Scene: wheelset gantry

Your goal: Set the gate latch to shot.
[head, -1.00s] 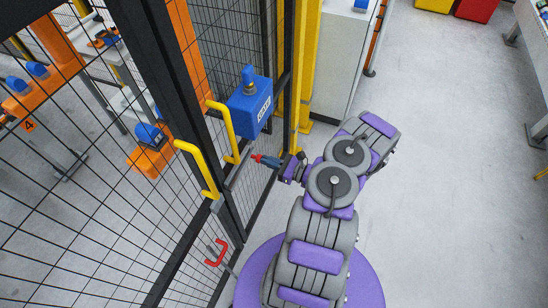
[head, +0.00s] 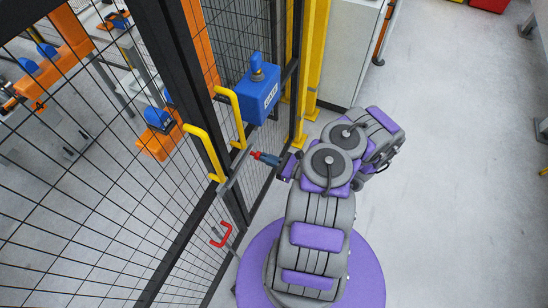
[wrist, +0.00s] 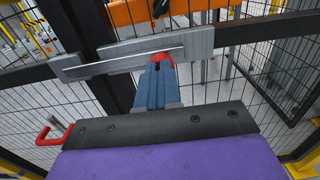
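The gate latch (wrist: 100,66) is a grey metal bar lying across the dark gate posts in the wrist view, reaching to a grey plate (wrist: 192,43) on the right. In the head view the bar (head: 230,185) shows between the yellow handles and my gripper. My gripper (head: 258,156) has blue fingers with red tips, which look closed together. In the wrist view its red tip (wrist: 162,58) overlaps the bar and plate. I cannot tell whether it touches them. Nothing is visibly held.
Two yellow handles (head: 203,151) (head: 236,117) stand on the gate posts. A blue box (head: 259,97) with a knob is mounted above. A red handle (head: 222,236) is lower on the mesh. Yellow posts (head: 312,65) and a grey cabinet (head: 347,60) stand beyond.

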